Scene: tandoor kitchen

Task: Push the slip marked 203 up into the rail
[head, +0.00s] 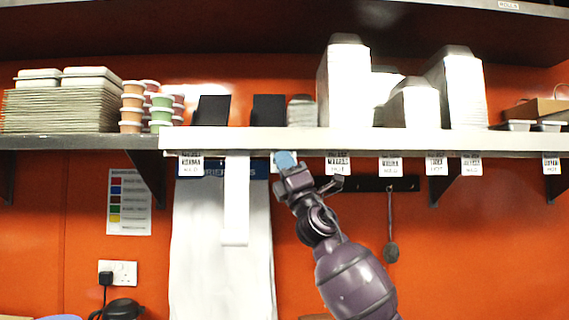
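Several white slips with black print hang from the rail (400,142) along the shelf's front edge. They include a slip at the left end (190,166), one just right of my gripper (338,164), and others further right (390,166). The print is too small for me to tell which is marked 203. My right gripper (286,163) points up, its light blue tip at the rail's lower edge, between the long white strip (235,200) and the slip to its right. Its finger opening is not clear, and it may hide a slip behind it. My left gripper is not in view.
Stacked containers, colored cups (132,105) and tall white stacks (344,85) stand on the shelf above. A dark bar with a hanging ladle (391,250) is on the orange wall behind. A white hanging sheet (200,260) is left of my arm. Brackets support the shelf.

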